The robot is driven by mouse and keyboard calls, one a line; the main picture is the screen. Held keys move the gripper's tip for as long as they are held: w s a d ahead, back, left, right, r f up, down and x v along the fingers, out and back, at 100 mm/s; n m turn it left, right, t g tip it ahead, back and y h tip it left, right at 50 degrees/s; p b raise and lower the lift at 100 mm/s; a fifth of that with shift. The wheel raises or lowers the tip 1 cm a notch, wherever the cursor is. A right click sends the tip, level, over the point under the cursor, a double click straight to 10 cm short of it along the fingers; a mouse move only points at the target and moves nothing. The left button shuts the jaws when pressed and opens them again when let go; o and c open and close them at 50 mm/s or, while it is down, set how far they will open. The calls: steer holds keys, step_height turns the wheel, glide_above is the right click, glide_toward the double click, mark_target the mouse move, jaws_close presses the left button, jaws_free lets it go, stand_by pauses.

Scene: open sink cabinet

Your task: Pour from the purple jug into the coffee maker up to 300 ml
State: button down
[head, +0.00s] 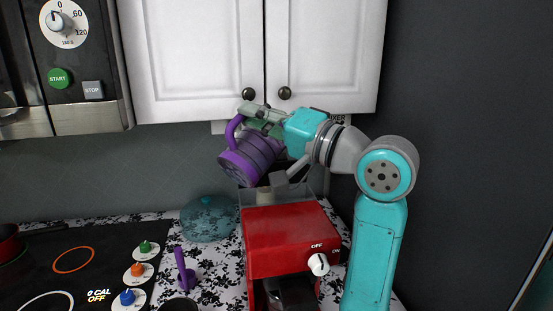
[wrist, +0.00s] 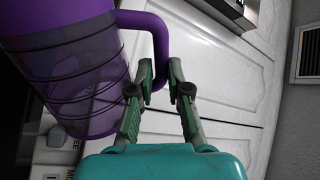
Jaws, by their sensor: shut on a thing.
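The purple jug (head: 252,157) is tilted in the air above the red coffee maker (head: 290,240), slightly to its left in the head view. It has dark ring lines and a see-through part; I cannot tell its liquid level. It also shows in the wrist view (wrist: 75,85). My gripper (head: 247,113) is shut on the jug's handle, with its fingers at the handle in the wrist view (wrist: 160,78). The coffee maker has a clear reservoir (head: 308,185) at the top back, partly hidden by the jug and arm. Its knob (head: 318,264) sits by OFF/ON marks. No liquid stream is visible.
White cabinet doors (head: 200,55) hang just above my gripper. A teal translucent dome-like item (head: 207,219) stands left of the coffee maker. A purple upright item (head: 184,270) and a black stovetop (head: 70,270) are further left. A dark wall (head: 460,150) is at right.

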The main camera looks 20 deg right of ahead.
mark_target(233, 138)
steer(key=shift+s+a+f+n, duration=0.25)
steer(key=shift+a+f+n, duration=0.3)
steer(key=shift+n, duration=0.15)
steer(key=shift+s+a+f+n+g, duration=0.1)
steer(key=shift+a+f+n+g, duration=0.1)
steer(key=shift+f+n, duration=0.2)
steer(key=shift+s+a+f+n+g, duration=0.1)
steer(key=shift+f+n+g, duration=0.15)
steer(key=shift+n, duration=0.15)
steer(key=n, duration=0.1)
steer(key=s+a+n, duration=0.1)
steer(key=shift+a+f+n+g+y, duration=0.25)
steer(key=shift+a+f+n+y, duration=0.05)
steer(key=shift+f+y, duration=0.1)
steer(key=a+f+n, duration=0.1)
steer(key=s+a+f+n, duration=0.1)
steer(key=a+f+n, duration=0.1)
steer(key=shift+s+f+n+g, duration=0.3)
steer(key=shift+f, duration=0.05)
steer(key=shift+s+a+f+n+g, duration=0.2)
steer(key=shift+s+a+f+n, duration=0.15)
steer(key=shift+a+f+n, duration=0.5)
steer(key=shift+s+a+f+n+g, duration=0.25)
steer(key=shift+a+f+n, duration=0.25)
steer(key=shift+n, duration=0.65)
step_height(233, 138, up, 6)
